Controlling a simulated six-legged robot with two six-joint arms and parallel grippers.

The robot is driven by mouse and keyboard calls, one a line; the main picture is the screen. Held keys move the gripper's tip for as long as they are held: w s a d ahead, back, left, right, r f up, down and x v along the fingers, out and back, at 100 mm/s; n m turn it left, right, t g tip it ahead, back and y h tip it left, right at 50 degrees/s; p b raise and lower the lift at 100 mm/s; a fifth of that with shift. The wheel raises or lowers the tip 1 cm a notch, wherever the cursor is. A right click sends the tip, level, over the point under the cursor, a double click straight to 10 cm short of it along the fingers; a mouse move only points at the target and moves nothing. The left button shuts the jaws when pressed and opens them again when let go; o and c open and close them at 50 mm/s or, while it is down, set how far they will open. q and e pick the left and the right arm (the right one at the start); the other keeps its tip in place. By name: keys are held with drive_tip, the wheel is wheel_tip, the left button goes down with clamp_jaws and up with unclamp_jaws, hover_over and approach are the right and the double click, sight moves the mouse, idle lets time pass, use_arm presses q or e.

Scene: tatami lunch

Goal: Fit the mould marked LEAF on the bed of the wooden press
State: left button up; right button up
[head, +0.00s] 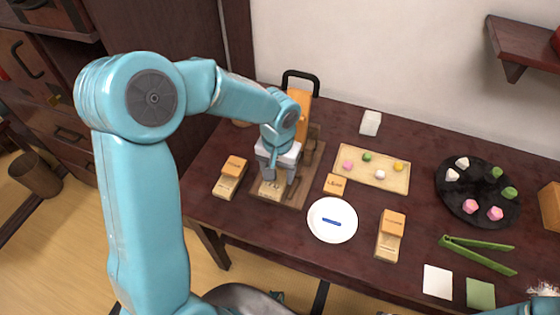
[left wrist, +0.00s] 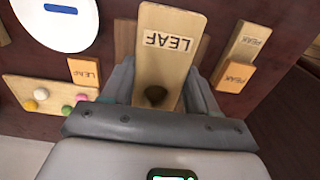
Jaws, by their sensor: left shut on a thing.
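My left gripper (head: 279,178) is shut on the pale wooden mould (head: 268,189), over the bed of the wooden press (head: 297,198). In the left wrist view the mould (left wrist: 172,62) lies between the two fingers, with its LEAF label upside down and a dark round hollow near the gripper. I cannot tell whether it touches the bed. The press has an orange-brown upright part and a black handle (head: 300,76) at its back. A small orange block marked LEAF (head: 335,185) lies on the table just right of the press.
Another mould with an orange block (head: 231,177) lies left of the press, a third (head: 390,236) to the right. A white plate (head: 333,231) with a blue stick, a sweets tray (head: 394,176), a black plate (head: 446,200) and green tongs (head: 478,252) stand further right.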

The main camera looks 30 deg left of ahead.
sight(277, 181)
use_arm(q)
drive_tip(key=shift+f, duration=0.2)
wheel_tip(277, 181, down, 3)
drive_tip(key=shift+s+a+f+b, duration=0.15)
drive_tip(key=shift+b, duration=1.05)
drive_tip(key=shift+f+b, duration=0.35)
drive_tip(key=shift+f, duration=0.15)
drive_tip(key=shift+f+b, duration=1.35)
drive_tip(key=shift+f, duration=0.1)
drive_tip(key=o, duration=1.2)
drive_tip(key=shift+c, duration=0.2)
